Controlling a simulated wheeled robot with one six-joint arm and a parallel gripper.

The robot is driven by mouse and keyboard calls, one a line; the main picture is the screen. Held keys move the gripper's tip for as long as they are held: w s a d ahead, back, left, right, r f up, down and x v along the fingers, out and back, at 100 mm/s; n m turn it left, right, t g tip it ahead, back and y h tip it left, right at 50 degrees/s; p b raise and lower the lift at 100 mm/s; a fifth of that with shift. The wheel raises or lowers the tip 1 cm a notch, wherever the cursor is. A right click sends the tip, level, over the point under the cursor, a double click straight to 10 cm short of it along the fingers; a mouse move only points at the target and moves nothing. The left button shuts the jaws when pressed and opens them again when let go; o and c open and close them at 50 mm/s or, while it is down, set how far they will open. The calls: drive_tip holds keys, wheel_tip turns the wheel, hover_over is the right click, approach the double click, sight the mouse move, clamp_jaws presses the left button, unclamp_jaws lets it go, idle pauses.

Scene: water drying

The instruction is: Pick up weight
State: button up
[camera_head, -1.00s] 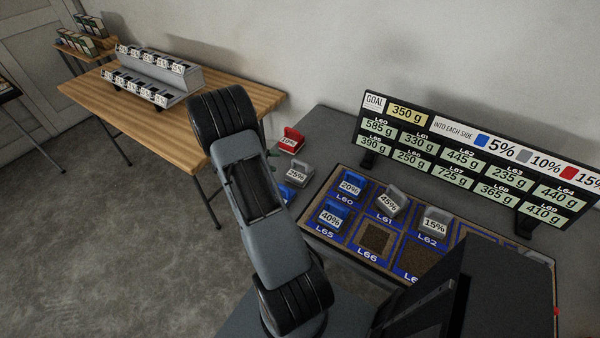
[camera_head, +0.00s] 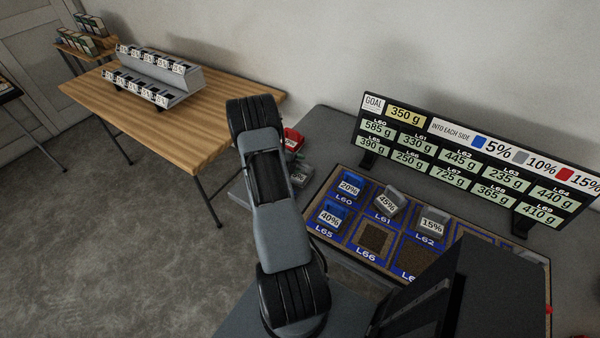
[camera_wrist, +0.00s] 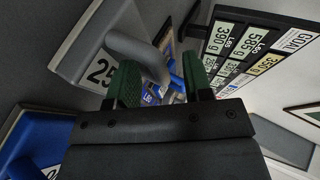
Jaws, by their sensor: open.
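In the wrist view, my gripper (camera_wrist: 161,84) is open, its two green fingers apart. A grey weight (camera_wrist: 85,62) with a label starting "25" is close at the upper left. Its curved grey handle reaches across to the gap between the fingertips; contact cannot be told. A blue weight (camera_wrist: 38,132) lies at the lower left. In the head view, the grey weight (camera_head: 301,176) is partly hidden behind my arm, beside a red weight (camera_head: 292,140) on the grey table. My gripper is hidden there behind my arm.
A blue-marked board (camera_head: 344,236) to the right holds several blue and grey weights in labelled squares. Behind it stands a black sign (camera_head: 400,142) with a 350 g goal and gram values. A wooden table (camera_head: 215,100) with a grey rack (camera_head: 165,72) stands at the left.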

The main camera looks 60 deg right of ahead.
drive_tip(key=shift+s+d+f, duration=0.1)
drive_tip(key=shift+d+f, duration=0.05)
drive_tip(key=shift+c, duration=0.3)
clamp_jaws()
idle(0.4)
